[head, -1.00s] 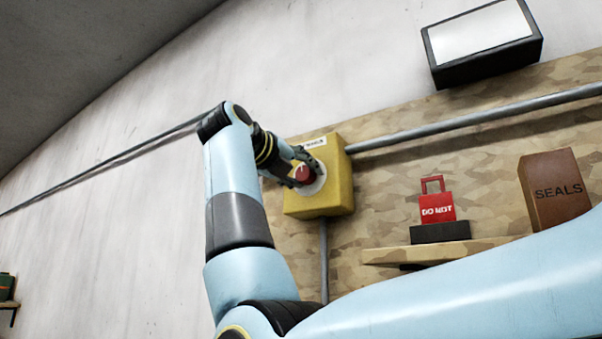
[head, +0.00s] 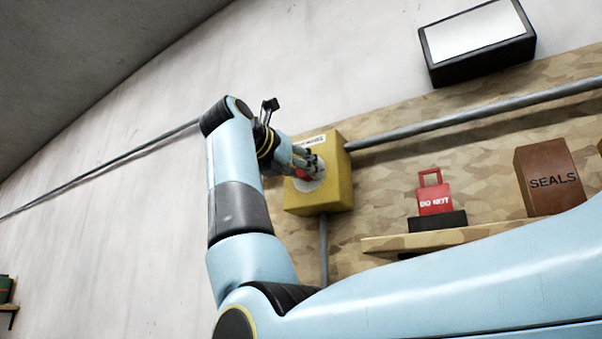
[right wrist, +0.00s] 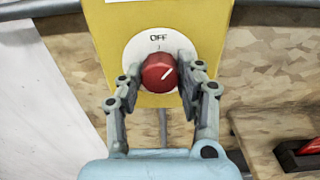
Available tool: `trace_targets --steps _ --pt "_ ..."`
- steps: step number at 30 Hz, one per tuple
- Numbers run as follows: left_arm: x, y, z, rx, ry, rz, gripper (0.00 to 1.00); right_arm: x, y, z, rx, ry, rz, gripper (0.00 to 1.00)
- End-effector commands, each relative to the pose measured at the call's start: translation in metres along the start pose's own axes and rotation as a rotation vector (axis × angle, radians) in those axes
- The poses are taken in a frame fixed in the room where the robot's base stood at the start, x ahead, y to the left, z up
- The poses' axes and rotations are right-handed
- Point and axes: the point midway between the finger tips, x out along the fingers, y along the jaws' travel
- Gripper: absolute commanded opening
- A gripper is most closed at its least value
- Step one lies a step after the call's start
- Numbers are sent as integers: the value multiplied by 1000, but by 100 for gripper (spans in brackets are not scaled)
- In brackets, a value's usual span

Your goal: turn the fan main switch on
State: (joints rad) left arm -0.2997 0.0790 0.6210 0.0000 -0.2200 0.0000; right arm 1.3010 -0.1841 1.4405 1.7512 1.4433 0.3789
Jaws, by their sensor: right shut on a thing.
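The fan main switch is a yellow box (head: 336,195) on the wall, with a white round dial and a red knob (right wrist: 156,76). The dial reads OFF at the top in the right wrist view. The white line on the knob slants to the upper right there, not straight at OFF. My right gripper (head: 303,168) is at the dial and shut on the red knob, with one finger on each side in the right wrist view (right wrist: 157,80). In the head view the fingers hide part of the knob. My left gripper is not in view.
Grey conduits run right (head: 460,118) and down from the box. To the right, a shelf (head: 440,237) holds a red DO NOT padlock tag (head: 434,200) on a dark block and a brown SEALS box (head: 549,180). A black-framed panel (head: 475,38) hangs above.

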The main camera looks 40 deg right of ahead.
Motion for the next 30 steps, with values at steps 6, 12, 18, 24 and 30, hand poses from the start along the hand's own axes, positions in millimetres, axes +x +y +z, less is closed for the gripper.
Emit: trace_targets --steps 6,12,18,24,30 --pt "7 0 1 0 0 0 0 0 0 -2 204 3 0 4" --pt "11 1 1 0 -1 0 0 0 0 -2 393 3 -1 4" --pt "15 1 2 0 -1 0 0 0 0 -2 574 4 -1 4" --pt "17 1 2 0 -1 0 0 0 0 -2 726 4 -1 4" --pt "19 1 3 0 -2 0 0 0 0 -2 833 4 -1 4"
